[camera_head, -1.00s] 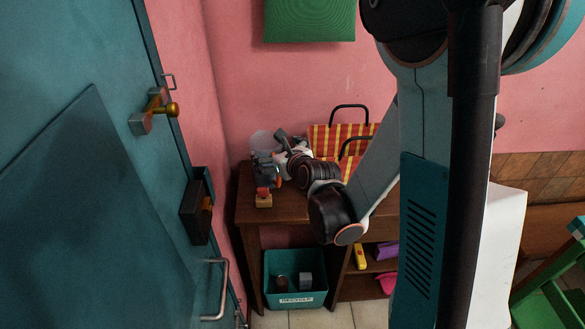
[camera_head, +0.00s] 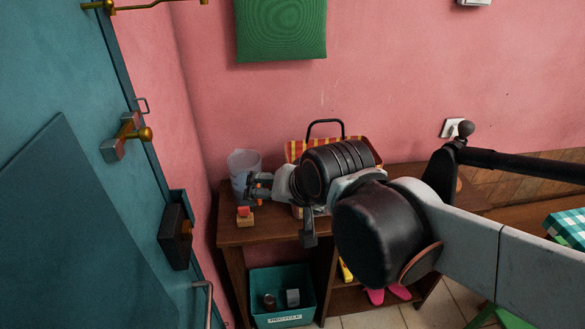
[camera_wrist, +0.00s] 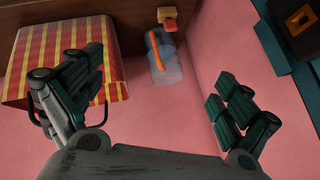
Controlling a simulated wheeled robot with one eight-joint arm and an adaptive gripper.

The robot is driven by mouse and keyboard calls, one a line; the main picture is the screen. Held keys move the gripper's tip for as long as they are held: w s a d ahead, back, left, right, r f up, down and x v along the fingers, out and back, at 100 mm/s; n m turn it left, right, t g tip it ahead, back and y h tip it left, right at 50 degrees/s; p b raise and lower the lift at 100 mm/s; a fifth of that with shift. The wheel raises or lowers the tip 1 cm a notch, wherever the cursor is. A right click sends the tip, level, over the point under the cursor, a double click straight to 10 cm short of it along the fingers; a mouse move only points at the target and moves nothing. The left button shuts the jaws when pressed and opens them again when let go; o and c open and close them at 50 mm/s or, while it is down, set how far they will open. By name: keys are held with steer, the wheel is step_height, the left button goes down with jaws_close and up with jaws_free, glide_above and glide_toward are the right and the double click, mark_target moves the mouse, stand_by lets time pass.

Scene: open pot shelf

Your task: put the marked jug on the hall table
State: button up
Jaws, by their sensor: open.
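A clear, bluish jug (camera_head: 243,162) stands upright at the left end of the wooden table (camera_head: 262,233), near the pink wall. In the wrist view the jug (camera_wrist: 165,62) shows an orange stripe, which seems to be its mark. My gripper (camera_head: 256,186) is in front of the jug in the head view and hides part of it. In the wrist view my gripper (camera_wrist: 160,97) has its fingers wide apart, with the jug ahead of the gap between them. I see no finger closed on the jug.
A small block with a red top (camera_head: 245,217) sits close in front of the jug. A red-and-yellow striped basket (camera_head: 297,149) with dark handles stands to the right. A teal recycle bin (camera_head: 283,312) is below. The teal door (camera_head: 60,200) is at left.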

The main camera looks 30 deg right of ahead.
steer(key=s+n+g, duration=0.1)
steer(key=s+n, duration=0.4)
steer(key=s, duration=0.1)
steer(key=shift+d+n, duration=0.3)
steer(key=shift+n, duration=0.1)
stand_by(0.7)
